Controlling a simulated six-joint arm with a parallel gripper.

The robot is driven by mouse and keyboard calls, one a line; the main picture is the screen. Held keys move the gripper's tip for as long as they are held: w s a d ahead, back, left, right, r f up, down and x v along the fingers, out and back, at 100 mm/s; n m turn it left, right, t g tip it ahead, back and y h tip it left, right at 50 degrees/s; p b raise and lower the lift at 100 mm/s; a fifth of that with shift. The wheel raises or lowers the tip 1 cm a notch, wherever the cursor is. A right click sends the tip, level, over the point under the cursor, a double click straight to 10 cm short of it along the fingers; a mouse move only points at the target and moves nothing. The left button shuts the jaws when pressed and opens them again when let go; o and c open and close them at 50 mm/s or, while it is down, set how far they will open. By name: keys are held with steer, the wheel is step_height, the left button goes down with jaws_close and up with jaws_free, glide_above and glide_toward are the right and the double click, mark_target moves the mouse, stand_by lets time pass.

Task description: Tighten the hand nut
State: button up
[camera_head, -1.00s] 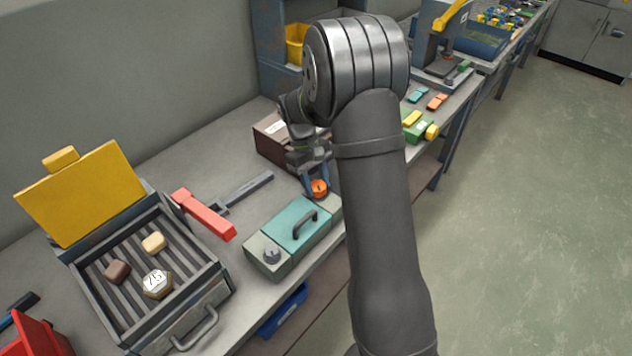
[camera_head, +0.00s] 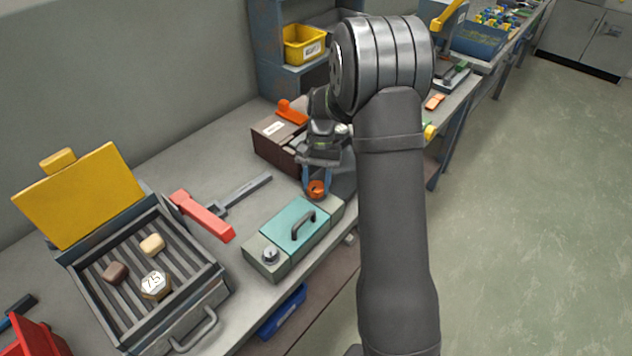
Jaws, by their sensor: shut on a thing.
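An orange round nut (camera_head: 317,189) shows at the back right end of a grey-green box (camera_head: 258,276) with a teal lid (camera_head: 287,221) and dark handle. My gripper (camera_head: 316,186) points down at it, and its blue fingers are shut on the nut, one on each side. The nut's underside is hidden, so I cannot tell how it sits on the box. A silver knob (camera_head: 270,254) sits on the box's left end.
A grey tray (camera_head: 190,322) with a yellow lid (camera_head: 80,195) stands left. A red-handled tool (camera_head: 205,215) lies between tray and box. A brown box (camera_head: 268,146) with an orange piece (camera_head: 291,111) stands close behind my gripper. The bench's front edge is near.

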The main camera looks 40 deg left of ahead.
steer(key=shift+r+m, duration=0.1)
steer(key=shift+m, duration=0.5)
steer(key=shift+w+y, duration=0.1)
steer(key=shift+y, duration=0.2)
steer(key=o, duration=1)
steer(key=v, duration=1.7)
steer(key=shift+w+r, duration=0.1)
steer(key=shift+w, duration=0.05)
steer(key=x, duration=1.7)
steer(key=shift+s, duration=0.2)
